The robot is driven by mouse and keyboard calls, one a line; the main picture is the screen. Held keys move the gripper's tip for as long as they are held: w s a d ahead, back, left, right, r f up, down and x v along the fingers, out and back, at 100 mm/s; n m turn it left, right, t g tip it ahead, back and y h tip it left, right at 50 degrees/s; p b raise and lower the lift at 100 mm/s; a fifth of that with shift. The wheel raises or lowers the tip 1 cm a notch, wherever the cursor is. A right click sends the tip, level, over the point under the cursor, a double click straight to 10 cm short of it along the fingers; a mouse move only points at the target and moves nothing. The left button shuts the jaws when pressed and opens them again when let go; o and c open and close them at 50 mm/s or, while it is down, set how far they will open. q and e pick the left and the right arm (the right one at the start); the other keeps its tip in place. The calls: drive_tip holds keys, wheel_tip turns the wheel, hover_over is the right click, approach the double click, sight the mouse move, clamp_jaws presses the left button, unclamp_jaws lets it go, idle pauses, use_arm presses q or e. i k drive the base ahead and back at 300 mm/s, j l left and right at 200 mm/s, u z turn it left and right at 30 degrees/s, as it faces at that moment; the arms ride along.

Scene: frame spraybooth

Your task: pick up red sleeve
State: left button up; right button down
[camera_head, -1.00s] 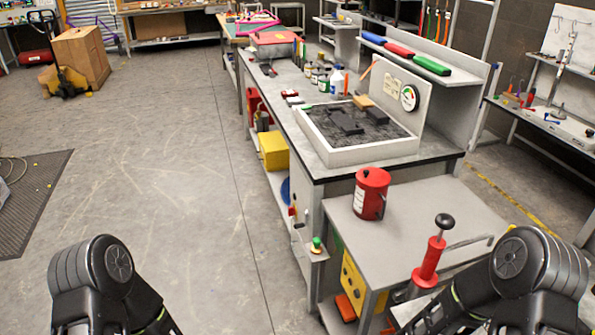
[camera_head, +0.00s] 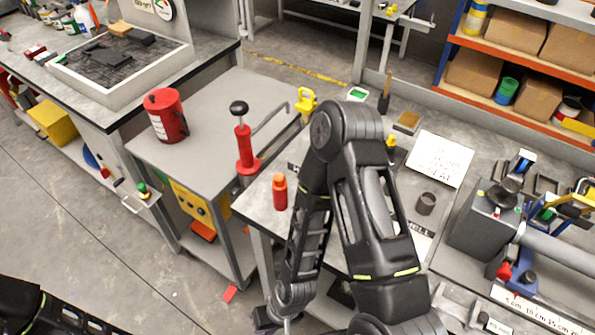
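No thing that I can surely name as the red sleeve shows in the head view now. Red things in view are a red can (camera_head: 166,116) and a red hand pump (camera_head: 246,150) on the grey side table (camera_head: 205,160), and a small red bottle (camera_head: 280,193) on the bench to its right. My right arm rises in the middle, bends at the elbow and runs down past the bottle to the lower edge. Its fingertips cannot be made out. Only part of my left arm shows at the bottom left, with its gripper out of the picture.
A tray with a dark grid (camera_head: 168,68) stands at upper left. A shelf with cardboard boxes (camera_head: 472,73) is behind. Floor is clear at lower left.

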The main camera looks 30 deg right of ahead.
sight(280, 197)
drive_tip(key=z, duration=0.9)
